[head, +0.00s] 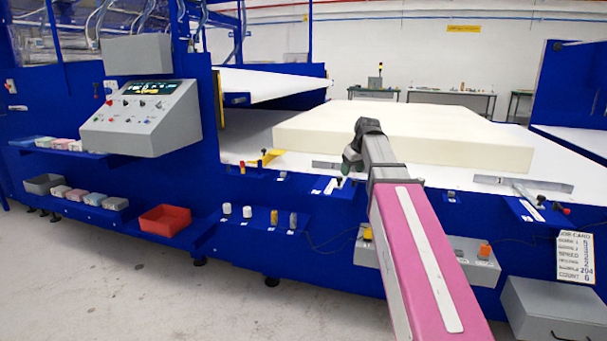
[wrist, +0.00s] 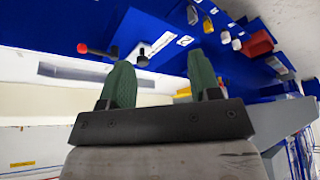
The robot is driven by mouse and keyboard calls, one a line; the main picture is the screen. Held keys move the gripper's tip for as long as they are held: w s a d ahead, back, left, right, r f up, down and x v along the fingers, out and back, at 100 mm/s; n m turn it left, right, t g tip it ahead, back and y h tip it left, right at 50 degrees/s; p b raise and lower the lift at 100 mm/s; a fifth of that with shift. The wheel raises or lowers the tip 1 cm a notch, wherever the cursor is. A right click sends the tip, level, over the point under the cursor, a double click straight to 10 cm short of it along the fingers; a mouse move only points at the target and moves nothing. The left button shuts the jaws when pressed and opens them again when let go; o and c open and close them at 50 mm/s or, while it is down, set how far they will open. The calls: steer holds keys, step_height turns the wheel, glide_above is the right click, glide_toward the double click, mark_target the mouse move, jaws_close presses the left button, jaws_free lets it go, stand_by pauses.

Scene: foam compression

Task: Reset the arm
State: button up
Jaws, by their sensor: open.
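My arm (head: 415,240) stretches forward from the lower right in the head view, its pink link leading to a grey wrist in front of the foam block. My gripper (head: 352,160) is at the far end, near the front edge of the blue machine. In the wrist view my gripper (wrist: 162,85) shows two green fingers set apart with nothing between them. The large cream foam block (head: 400,130) lies flat on the white machine bed, behind the gripper.
A control panel (head: 140,115) stands at the left. A red bin (head: 165,220) and small containers sit on the lower blue shelves. Levers (head: 525,195) line the front edge. A job card (head: 575,257) hangs at the right above a grey box (head: 553,310). The floor at front left is clear.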

steer(key=s+f+m+g, duration=0.1)
steer(key=s+f, duration=0.7)
steer(key=f, duration=0.4)
steer(key=s+f+m+g+h, duration=0.1)
steer(key=s+f+m, duration=0.1)
steer(key=s+f, duration=0.5)
steer(key=s+d+f+m+g+h, duration=0.1)
steer(key=s+f, duration=0.7)
steer(key=f, duration=1.1)
steer(key=shift+s+m+g, duration=0.35)
steer(key=shift+m+g, duration=0.15)
steer(key=shift+m, duration=0.2)
steer(key=shift+d, duration=0.1)
